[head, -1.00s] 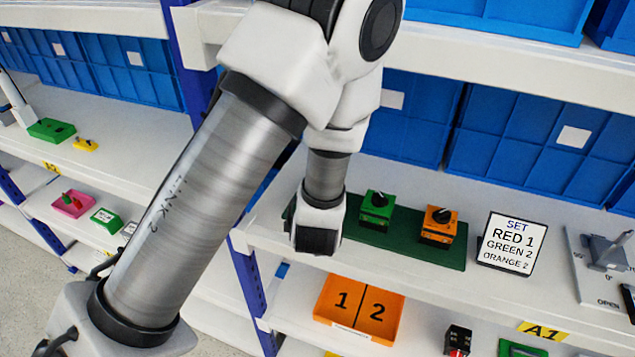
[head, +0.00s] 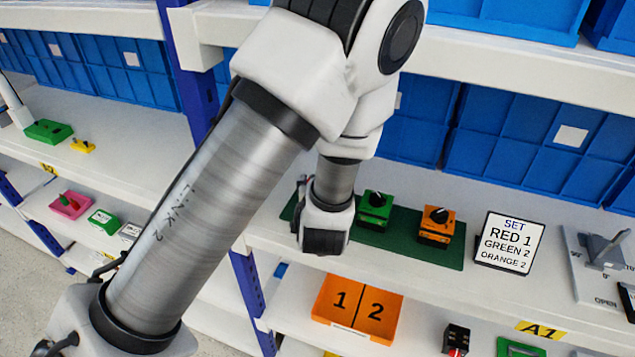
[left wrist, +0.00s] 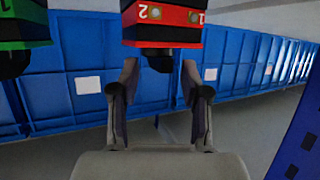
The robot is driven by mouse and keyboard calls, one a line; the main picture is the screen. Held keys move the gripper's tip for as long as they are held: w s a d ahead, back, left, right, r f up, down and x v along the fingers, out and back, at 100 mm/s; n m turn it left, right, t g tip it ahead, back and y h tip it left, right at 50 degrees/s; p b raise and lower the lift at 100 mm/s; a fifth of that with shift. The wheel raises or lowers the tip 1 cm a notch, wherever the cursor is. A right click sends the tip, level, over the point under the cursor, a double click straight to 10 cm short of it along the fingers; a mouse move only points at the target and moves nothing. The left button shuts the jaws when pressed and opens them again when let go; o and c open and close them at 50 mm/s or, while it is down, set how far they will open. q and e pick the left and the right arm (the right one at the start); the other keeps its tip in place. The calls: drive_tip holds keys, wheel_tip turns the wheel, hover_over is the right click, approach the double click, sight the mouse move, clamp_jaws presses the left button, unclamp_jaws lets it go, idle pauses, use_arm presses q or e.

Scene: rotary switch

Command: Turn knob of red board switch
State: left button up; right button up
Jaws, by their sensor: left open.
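The red board switch (left wrist: 163,22) is at the top of the left wrist view, appearing upside down with labels 2 and 1 and two round indicators. Its black knob (left wrist: 160,63) sticks out toward my left gripper (left wrist: 159,74). The gripper is open, with one finger on each side of the knob. I cannot tell whether either finger touches it. In the head view my left arm hides the red switch. The sign (head: 508,243) reads SET RED 1, GREEN 2, ORANGE 2. My right gripper is not in view.
A green switch (head: 375,208) and an orange switch (head: 437,226) stand on the same dark green board (head: 405,243), right of my left wrist. The green switch also shows in the wrist view (left wrist: 22,22). An orange 1/2 plate (head: 357,309) sits below. Blue bins (head: 540,140) stand behind.

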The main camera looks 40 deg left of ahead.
use_arm(q)
wheel_tip(320, 180, up, 10)
idle(0.3)
drive_tip(key=shift+w, duration=0.1)
idle(0.3)
